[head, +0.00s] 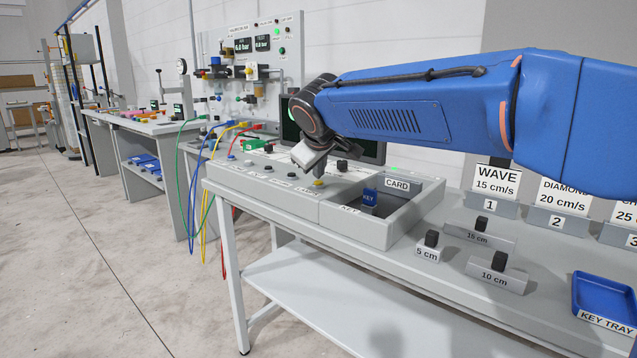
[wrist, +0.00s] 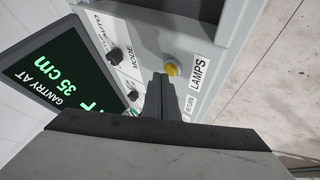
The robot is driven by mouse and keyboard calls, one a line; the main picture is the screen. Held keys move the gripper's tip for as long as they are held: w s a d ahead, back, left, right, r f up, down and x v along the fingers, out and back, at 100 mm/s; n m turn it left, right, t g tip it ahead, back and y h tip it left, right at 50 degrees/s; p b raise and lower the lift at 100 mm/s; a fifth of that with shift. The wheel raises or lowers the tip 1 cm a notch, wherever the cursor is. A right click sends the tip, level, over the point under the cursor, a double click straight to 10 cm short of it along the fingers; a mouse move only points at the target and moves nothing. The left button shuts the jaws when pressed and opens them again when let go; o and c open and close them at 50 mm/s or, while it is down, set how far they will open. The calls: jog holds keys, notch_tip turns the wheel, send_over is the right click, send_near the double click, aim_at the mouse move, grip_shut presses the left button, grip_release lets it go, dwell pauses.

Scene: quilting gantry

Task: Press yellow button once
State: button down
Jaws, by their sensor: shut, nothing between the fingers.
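The yellow button (head: 318,183) is a small round cap on the grey control panel (head: 265,185), near the recessed tray. It also shows in the wrist view (wrist: 172,69), beside the LAMPS label (wrist: 198,73). My gripper (head: 308,165) is above the panel, close to the yellow button. In the wrist view my shut, empty fingers (wrist: 160,82) end just beside the button. I cannot tell whether they touch it.
A black MODE knob (wrist: 114,55) and a screen (wrist: 50,75) are near my fingers. A recessed tray (head: 420,203) with a blue KEY piece (head: 369,197) lies right of the panel. Labelled blocks (head: 497,277) stand further right. A blue key tray (head: 606,297) is at the right edge.

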aim_at(319, 189)
jog(key=shift+r, duration=0.45)
notch_tip(319, 189, up, 5)
dwell(0.7)
dwell(0.5)
